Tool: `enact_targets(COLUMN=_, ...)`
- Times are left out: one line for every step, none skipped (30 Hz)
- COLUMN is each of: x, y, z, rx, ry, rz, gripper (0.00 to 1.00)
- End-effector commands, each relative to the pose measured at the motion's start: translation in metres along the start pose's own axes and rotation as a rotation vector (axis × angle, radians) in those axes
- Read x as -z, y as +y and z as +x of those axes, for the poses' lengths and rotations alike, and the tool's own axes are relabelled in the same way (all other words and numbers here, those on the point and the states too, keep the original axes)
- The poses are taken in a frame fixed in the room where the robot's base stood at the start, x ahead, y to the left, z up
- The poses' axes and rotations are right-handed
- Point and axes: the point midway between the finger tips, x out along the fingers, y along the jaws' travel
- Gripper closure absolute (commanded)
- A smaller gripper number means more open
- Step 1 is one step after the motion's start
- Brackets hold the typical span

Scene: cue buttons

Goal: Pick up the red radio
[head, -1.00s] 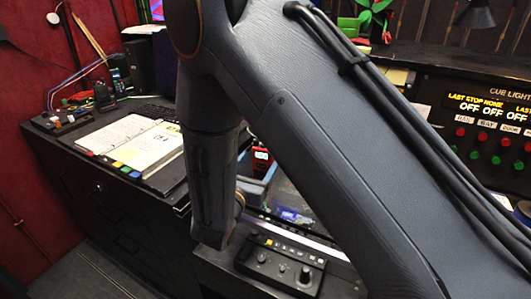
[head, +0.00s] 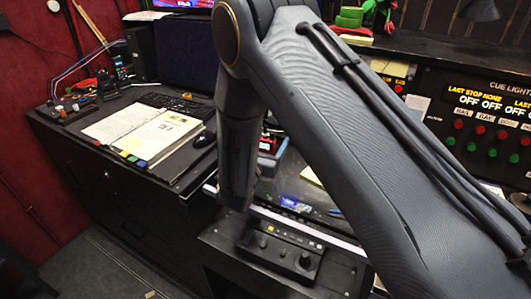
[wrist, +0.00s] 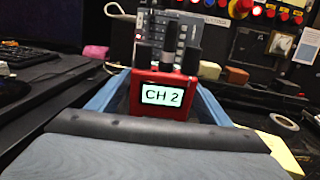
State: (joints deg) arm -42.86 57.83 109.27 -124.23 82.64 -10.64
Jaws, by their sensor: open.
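The red radio (wrist: 163,95) faces me in the middle of the wrist view, upright, with a lit screen reading "CH 2" and dark parts on top. It sits in or just behind the near end of a blue tray (wrist: 213,110). In the head view only a small red part of it (head: 267,146) shows beside my arm. In the head view my arm hides the gripper.
A control box with knobs (head: 280,247) stands in front of the tray. An open binder (head: 160,133), a mouse (head: 203,139) and a keyboard (head: 178,103) lie on the left desk. The cue light panel (head: 490,120) is at right. A tape roll (wrist: 284,121) lies right of the tray.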

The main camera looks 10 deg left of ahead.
Motion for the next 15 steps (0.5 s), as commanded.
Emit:
enact_targets(x=0.0001, y=0.0001, z=-0.0002, rx=0.0, ry=0.0, rz=0.0, gripper=0.28)
enact_targets(x=0.0, y=0.0001, z=-0.0002, rx=0.0, ry=0.0, rz=0.0, gripper=0.3)
enact_targets(x=0.0, y=0.0001, z=-0.0002, rx=0.0, ry=0.0, rz=0.0, gripper=0.37)
enact_targets(x=0.0, y=0.0002, z=-0.0003, rx=0.0, ry=0.0, rz=0.0, gripper=0.42)
enact_targets(x=0.0, y=0.0002, z=-0.0003, rx=0.0, ry=0.0, rz=0.0, gripper=0.47)
enact_targets(x=-0.0001, y=0.0002, z=-0.0003, rx=0.0, ry=0.0, rz=0.0, gripper=0.53)
enact_targets(x=-0.0001, y=0.0002, z=-0.0004, rx=0.0, ry=0.0, rz=0.0, gripper=0.58)
enact_targets(x=-0.0001, y=0.0002, z=-0.0004, rx=0.0, ry=0.0, rz=0.0, gripper=0.64)
enact_targets(x=-0.0001, y=0.0002, z=-0.0004, rx=0.0, ry=0.0, rz=0.0, gripper=0.7)
enact_targets(x=-0.0002, y=0.0002, z=-0.0004, rx=0.0, ry=0.0, rz=0.0, gripper=0.75)
enact_targets(x=-0.0007, y=0.0004, z=-0.0003, rx=0.0, ry=-0.002, rz=0.001, gripper=0.77)
enact_targets(x=-0.0008, y=0.0004, z=-0.0003, rx=0.0, ry=-0.002, rz=0.001, gripper=0.77)
enact_targets(x=-0.0008, y=0.0004, z=-0.0003, rx=0.0, ry=-0.002, rz=0.001, gripper=0.77)
enact_targets(x=-0.0008, y=0.0004, z=-0.0003, rx=0.0, ry=-0.002, rz=0.001, gripper=0.77)
enact_targets(x=-0.0008, y=0.0004, z=-0.0003, rx=0.0, ry=-0.002, rz=0.001, gripper=0.77)
